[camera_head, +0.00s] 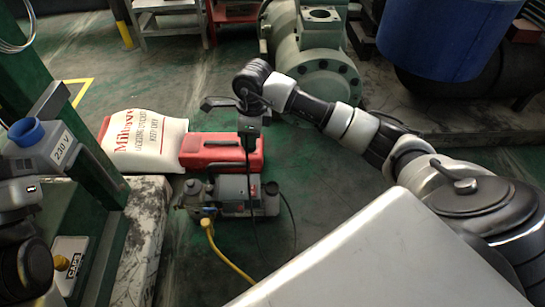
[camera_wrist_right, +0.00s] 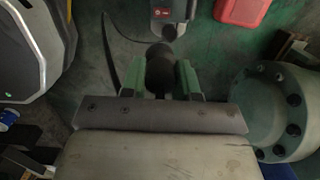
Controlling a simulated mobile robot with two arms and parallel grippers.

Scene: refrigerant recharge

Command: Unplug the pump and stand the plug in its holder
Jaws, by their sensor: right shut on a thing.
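My right gripper (camera_head: 248,132) is shut on the black plug (camera_head: 248,143), held in the air above the pump. In the right wrist view the plug (camera_wrist_right: 160,68) sits between the green fingers of this gripper (camera_wrist_right: 166,78). A dark cable hangs from it towards the pump (camera_head: 235,196), a grey and red unit on the floor. The grey 230 V socket box (camera_head: 50,150), with a blue round part on top, is at the left, well apart from the plug. My left arm shows partly at the left edge; its fingertips cannot be made out. I cannot pick out the plug holder.
A red case (camera_head: 222,165) and a white sack (camera_head: 145,143) lie behind the pump. A yellow hose (camera_head: 225,258) runs from it. A CAPS box (camera_head: 70,262) stands lower left. A green flanged machine (camera_head: 318,65) and blue drum (camera_head: 445,35) stand behind my right arm.

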